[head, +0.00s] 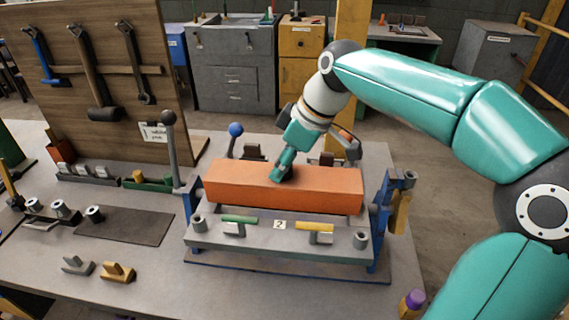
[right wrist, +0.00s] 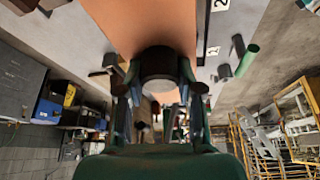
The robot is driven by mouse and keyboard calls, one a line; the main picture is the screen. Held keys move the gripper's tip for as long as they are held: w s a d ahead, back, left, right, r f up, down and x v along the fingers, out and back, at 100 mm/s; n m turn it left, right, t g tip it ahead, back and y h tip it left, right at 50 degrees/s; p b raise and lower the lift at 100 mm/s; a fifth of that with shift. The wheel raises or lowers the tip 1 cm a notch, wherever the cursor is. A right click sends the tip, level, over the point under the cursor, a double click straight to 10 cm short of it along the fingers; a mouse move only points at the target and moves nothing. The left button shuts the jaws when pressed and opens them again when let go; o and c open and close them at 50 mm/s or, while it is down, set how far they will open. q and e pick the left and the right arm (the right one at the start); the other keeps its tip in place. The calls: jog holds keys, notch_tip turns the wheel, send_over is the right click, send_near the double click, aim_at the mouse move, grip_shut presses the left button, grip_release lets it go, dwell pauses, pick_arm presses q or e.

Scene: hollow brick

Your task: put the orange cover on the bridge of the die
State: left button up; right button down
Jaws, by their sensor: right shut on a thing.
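The orange cover (head: 325,190), a long box, lies lengthwise above the grey die (head: 265,250), which carries a label "2". The cover hides the bridge, and I cannot tell whether it rests on it or hangs just above. My right gripper (head: 282,173) comes down on the top middle of the cover. In the right wrist view its fingers (right wrist: 158,88) are shut on a dark round knob (right wrist: 158,62) on the orange cover (right wrist: 145,22). My left gripper is not in view.
A blue frame (head: 383,215) holds the die, with upright levers at its left. A tool board (head: 95,80) stands at the back left. A dark mat (head: 125,225), small grey blocks (head: 78,265) and a yellow block (head: 118,271) lie on the bench at left.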

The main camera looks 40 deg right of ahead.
jog(key=shift+f, duration=0.2)
jog(key=c, duration=0.7)
grip_release()
jog(key=shift+c, duration=0.2)
jog(key=shift+r, duration=0.1)
jog(key=shift+r, duration=0.15)
jog(key=p+v, duration=0.1)
jog(key=v, duration=1.1)
jog(key=shift+s+p, duration=0.1)
jog(key=shift+p, duration=0.2)
